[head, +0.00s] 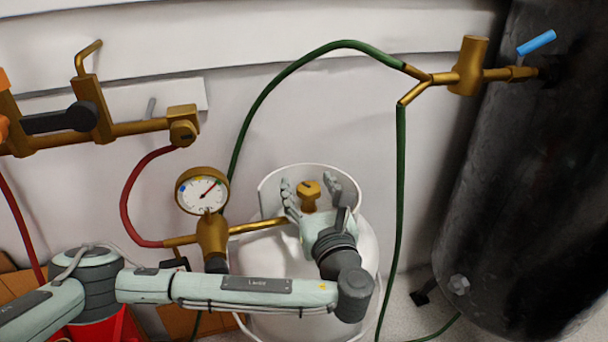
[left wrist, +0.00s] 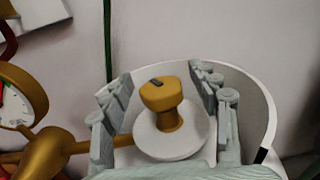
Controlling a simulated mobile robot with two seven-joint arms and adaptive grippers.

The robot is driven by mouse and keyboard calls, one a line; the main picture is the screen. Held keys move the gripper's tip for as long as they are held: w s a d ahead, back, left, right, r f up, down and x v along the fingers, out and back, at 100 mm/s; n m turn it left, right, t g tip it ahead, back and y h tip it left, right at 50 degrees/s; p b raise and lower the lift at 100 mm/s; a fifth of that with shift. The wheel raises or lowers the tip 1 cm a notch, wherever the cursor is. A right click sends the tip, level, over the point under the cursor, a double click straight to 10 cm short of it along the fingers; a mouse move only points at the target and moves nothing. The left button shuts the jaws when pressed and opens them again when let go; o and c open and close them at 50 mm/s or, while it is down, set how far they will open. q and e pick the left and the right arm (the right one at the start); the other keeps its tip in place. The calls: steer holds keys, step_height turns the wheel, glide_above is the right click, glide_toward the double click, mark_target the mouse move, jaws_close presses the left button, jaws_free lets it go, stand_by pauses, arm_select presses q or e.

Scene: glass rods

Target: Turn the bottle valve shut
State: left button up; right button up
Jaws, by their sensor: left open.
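The bottle valve is a brass knob (head: 309,194) on top of a white gas bottle (head: 270,264), inside the bottle's raised white collar (head: 276,182). In the left wrist view the valve knob (left wrist: 161,94) has a dark mark on top and sits on a brass stem over a round white base. My left gripper (head: 318,190) is open, with one finger on each side of the knob. In the left wrist view gaps show between the fingers and the knob, so they look apart from it. My right gripper is not in view.
A round pressure gauge (head: 202,191) on a brass regulator stands just left of the bottle. A green hose (head: 400,180) runs to a brass fitting beside a dark tank (head: 530,180) with a blue lever (head: 536,42). Brass pipework (head: 140,127) and a red hose (head: 131,203) are at left.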

mark_target(306, 181)
arm_select(q)
steer(key=x, duration=0.3)
steer(key=shift+w, duration=0.25)
steer(key=shift+c, duration=0.2)
steer(key=c, duration=1.3)
